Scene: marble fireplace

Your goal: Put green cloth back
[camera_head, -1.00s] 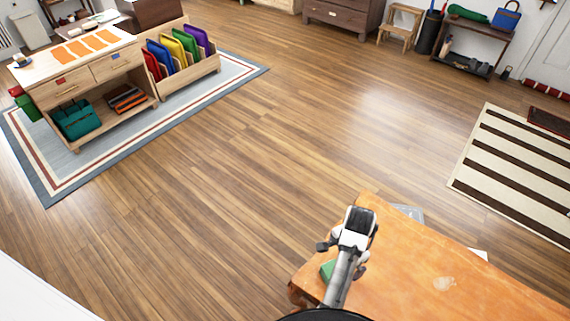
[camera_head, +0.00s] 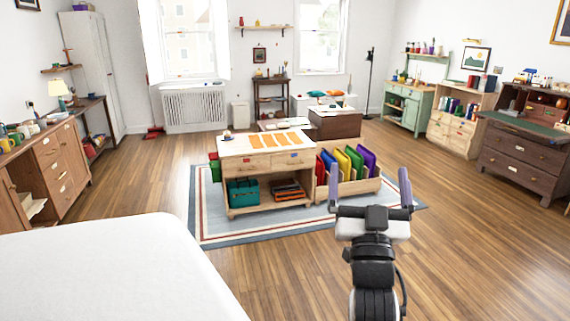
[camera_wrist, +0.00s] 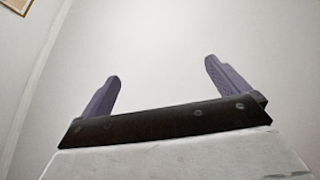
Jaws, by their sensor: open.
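My gripper (camera_head: 368,184) is raised at the lower right of the head view, fingers pointing up, spread and empty. The wrist view shows both fingers (camera_wrist: 162,70) apart against a blank wall. A wooden cart (camera_head: 264,164) stands on the rug, with a green item (camera_head: 215,170) hanging at its left end below a red one. A green piece (camera_head: 355,161) stands among coloured pieces in the wooden rack (camera_head: 350,188) beside the cart. I cannot tell whether either is the green cloth. My gripper is nearer the camera than all of them and touches nothing.
A teal bag (camera_head: 243,192) and orange items (camera_head: 288,189) sit on the cart's lower shelf. A large white surface (camera_head: 110,270) fills the lower left. Cabinets line both sides. Wooden floor (camera_head: 480,240) is open at right.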

